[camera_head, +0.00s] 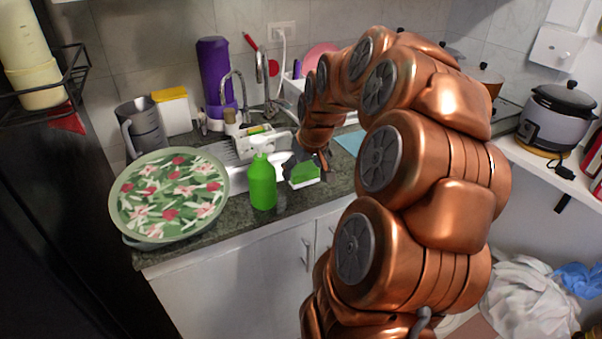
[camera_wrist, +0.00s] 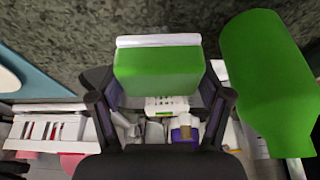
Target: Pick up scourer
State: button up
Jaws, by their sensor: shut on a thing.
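The scourer is a green block with a white layer. In the wrist view the scourer (camera_wrist: 158,72) lies between the two dark fingers of my gripper (camera_wrist: 160,97), which is shut on it. In the head view the scourer (camera_head: 305,174) shows beneath my gripper (camera_head: 308,160), by the counter's front edge, partly hidden by the fingers. I cannot tell whether it touches the counter.
A green bottle (camera_head: 262,182) stands close left of the scourer, and the wrist view shows it too (camera_wrist: 268,75). A floral round tray (camera_head: 172,196) is further left. The sink tap (camera_head: 236,92) and a purple bottle (camera_head: 213,75) are behind. A rice cooker (camera_head: 556,118) is far right.

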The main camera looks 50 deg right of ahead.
jog(key=s+a+b, duration=0.1)
jog(key=s+a, duration=0.2)
jog(key=s, duration=0.3)
jog(key=s+a+r+b, duration=0.1)
jog(key=s+a+b, duration=0.1)
jog(key=s+a, duration=0.2)
jog(key=s, duration=0.3)
jog(key=shift+a+r, duration=0.2)
jog(key=shift+a, duration=0.1)
